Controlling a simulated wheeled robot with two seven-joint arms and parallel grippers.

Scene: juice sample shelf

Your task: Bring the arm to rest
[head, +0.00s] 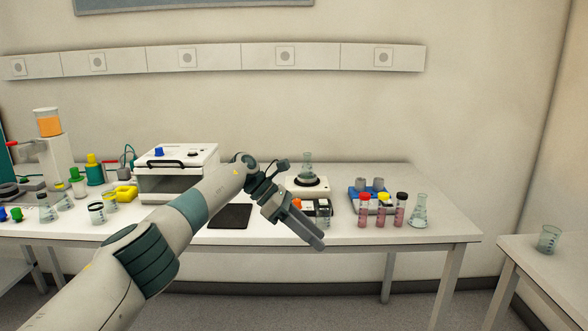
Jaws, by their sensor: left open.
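My left arm (190,215) reaches in from the lower left, over the front of the white lab table (390,232). My left gripper (316,238) is at the arm's end, angled down and to the right near the table's front edge. It is open, and I see nothing held in it. Behind it, a flask (307,168) stands on a white device with a dark round plate. My right gripper is not in view.
Several red-filled tubes (382,212) and a flask (420,212) stand right of the gripper, by a blue rack (357,203). A black pad (230,216) and a white oven-like box (176,170) are left. A beaker (548,239) stands on the right-hand table.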

